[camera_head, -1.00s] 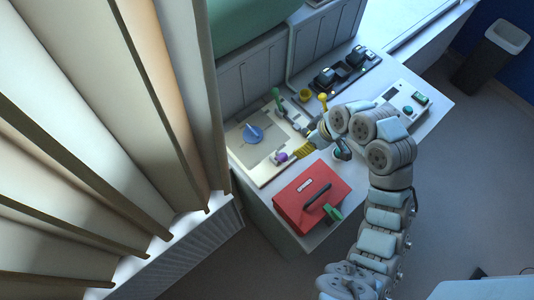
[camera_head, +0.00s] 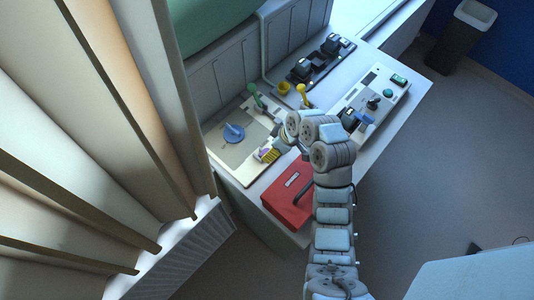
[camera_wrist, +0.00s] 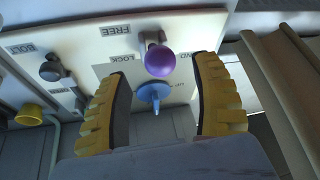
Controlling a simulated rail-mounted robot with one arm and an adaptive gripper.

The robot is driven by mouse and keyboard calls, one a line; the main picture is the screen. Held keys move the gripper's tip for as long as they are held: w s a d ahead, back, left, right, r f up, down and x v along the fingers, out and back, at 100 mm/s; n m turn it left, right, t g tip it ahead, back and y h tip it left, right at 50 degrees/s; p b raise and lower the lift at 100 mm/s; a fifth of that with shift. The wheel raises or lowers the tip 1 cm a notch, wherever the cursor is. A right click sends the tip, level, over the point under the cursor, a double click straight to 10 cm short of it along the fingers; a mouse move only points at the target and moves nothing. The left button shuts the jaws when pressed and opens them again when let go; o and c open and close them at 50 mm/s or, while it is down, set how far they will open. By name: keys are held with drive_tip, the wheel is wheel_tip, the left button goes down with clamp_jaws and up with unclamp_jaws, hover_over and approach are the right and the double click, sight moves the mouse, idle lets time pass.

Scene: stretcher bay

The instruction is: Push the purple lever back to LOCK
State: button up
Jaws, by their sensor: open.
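The purple lever (camera_wrist: 160,60) stands on a pale panel (camera_wrist: 215,24) in the wrist view, its round knob facing the camera. The FREE label (camera_wrist: 114,29) and the LOCK label (camera_wrist: 121,59) are beside it; which one the lever sits at I cannot tell. My gripper (camera_wrist: 162,75) is open, with one yellow ribbed finger on each side of the knob and a gap visible to both. In the head view, my gripper (camera_head: 267,156) is at the panel's near end and mostly hides the lever.
A blue dial (camera_wrist: 154,94) is on the panel past the purple lever. A red box (camera_head: 284,201) stands close to my arm. A control box (camera_head: 373,95) is to the right.

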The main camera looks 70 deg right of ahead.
sight(264, 154)
drive_tip(key=shift+b+x, duration=0.65)
drive_tip(key=shift+x, duration=1.8)
clamp_jaws()
